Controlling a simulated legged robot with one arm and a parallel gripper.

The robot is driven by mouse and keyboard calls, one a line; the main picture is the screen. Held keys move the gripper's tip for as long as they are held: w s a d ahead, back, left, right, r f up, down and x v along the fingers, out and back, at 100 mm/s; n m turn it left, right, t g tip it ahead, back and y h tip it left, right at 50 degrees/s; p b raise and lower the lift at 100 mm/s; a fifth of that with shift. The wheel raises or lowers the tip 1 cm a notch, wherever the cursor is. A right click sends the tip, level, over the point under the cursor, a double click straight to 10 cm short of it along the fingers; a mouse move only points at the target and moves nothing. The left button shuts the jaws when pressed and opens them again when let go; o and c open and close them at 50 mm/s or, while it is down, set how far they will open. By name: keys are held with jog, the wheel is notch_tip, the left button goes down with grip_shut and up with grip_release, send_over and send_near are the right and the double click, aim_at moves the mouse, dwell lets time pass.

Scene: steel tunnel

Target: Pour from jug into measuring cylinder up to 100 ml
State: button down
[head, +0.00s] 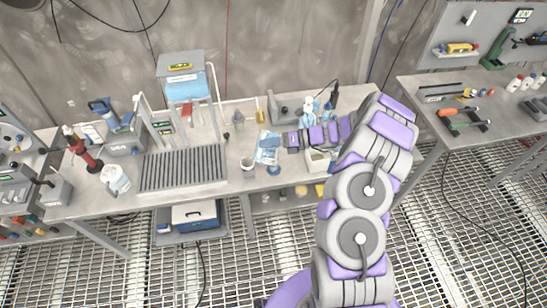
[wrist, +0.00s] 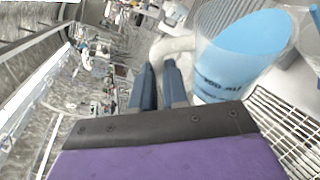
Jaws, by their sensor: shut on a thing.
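My gripper (head: 277,142) is shut on the pale handle of a clear jug (head: 266,156). In the wrist view the fingers (wrist: 158,85) close on the handle beside the jug (wrist: 205,85). The jug holds blue liquid and has dark printed volume marks. It hangs over the bench's middle, and its exact tilt is hard to tell. A small blue round foot (head: 273,170) stands just below the jug in the head view, perhaps the measuring cylinder's base. The jug and gripper hide what is above it, so no fill level shows.
A white cup (head: 247,164) stands left of the jug. A blue-liquid tank (head: 185,88) stands behind. A pale box (head: 317,161) sits right, below my arm.

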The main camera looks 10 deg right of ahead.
jog(key=shift+w+d+r+m+y+p, duration=0.3)
jog(key=shift+w+r+m+p, duration=0.15)
jog(key=shift+p, duration=1.2)
dwell(1.2)
jog(key=shift+w+d+m+p, duration=0.1)
jog(key=shift+w+m+p, duration=0.3)
jog(key=shift+p, duration=0.3)
dwell(2.2)
jog(key=shift+s, duration=0.15)
jog(key=shift+s+a+f+n+h+b, duration=0.2)
jog(key=shift+s+a+f+n+b, duration=0.1)
jog(key=shift+s+n+b, duration=0.25)
jog(key=shift+s+a+f+n+h+b, duration=0.15)
jog(key=shift+s+a+n+h+b, duration=0.15)
jog(key=shift+n+b, duration=0.35)
jog(key=shift+s+f+b, duration=0.25)
jog(key=shift+b, duration=0.45)
jog(key=shift+s+a+n+t+h+b, duration=0.2)
jog(key=shift+s+n+t+h+b, duration=0.1)
jog(key=shift+n+t+b, duration=0.25)
